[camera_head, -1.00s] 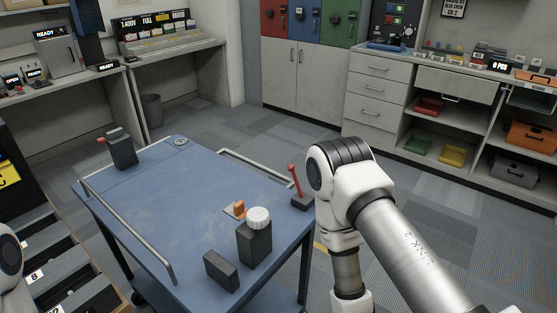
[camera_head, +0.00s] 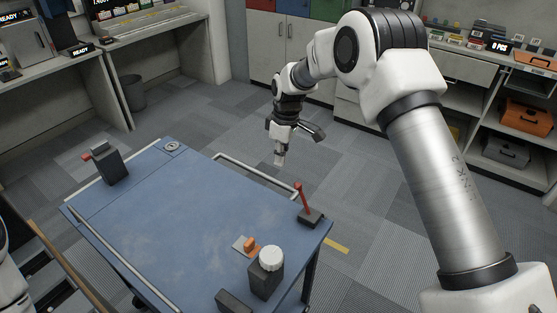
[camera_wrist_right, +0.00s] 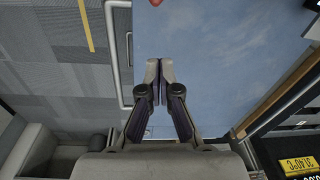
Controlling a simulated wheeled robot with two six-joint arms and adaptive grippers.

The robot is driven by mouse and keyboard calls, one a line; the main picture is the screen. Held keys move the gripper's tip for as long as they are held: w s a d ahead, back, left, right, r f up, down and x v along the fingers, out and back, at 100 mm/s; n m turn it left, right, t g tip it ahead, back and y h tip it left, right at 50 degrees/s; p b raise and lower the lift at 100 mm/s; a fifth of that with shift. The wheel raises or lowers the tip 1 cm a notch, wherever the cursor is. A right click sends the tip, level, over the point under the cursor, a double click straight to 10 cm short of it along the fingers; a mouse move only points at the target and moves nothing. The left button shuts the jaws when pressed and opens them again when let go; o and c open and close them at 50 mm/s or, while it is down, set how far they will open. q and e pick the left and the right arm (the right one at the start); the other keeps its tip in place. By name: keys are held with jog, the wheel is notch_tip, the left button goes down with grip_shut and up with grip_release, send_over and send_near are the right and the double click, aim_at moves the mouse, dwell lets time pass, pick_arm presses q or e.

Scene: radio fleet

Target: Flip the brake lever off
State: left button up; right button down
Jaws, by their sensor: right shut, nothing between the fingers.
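A red lever (camera_head: 302,198) leans up from a dark base (camera_head: 311,217) at the right corner of the blue cart top (camera_head: 190,220). A second red handle (camera_head: 97,150) sticks out of a dark upright box (camera_head: 112,168) at the cart's far left; no label tells which one is the brake lever. My right gripper (camera_head: 279,160) is above the cart's far rail, beyond the red lever and apart from it. In the right wrist view its fingertips (camera_wrist_right: 159,66) are together and empty, with a bit of red (camera_wrist_right: 156,2) cut off at the top edge. My left gripper is out of view.
An orange switch (camera_head: 249,244) and a dark block with a white knob (camera_head: 270,262) stand near the cart's right side. Metal rails (camera_head: 250,172) edge the cart. The middle of the cart top is clear. Benches and cabinets stand farther back.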

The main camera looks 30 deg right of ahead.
jog(key=w+r, duration=0.1)
jog(key=r, duration=0.1)
jog(key=p, duration=0.5)
send_over(304, 199)
jog(key=w+a, duration=0.3)
jog(key=w, duration=0.1)
jog(key=shift+f, duration=4.45)
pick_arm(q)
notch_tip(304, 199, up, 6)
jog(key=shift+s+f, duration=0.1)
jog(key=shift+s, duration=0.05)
pick_arm(e)
jog(key=shift+w+d+f, duration=0.1)
jog(key=shift+d, duration=0.1)
jog(key=shift+w, duration=0.1)
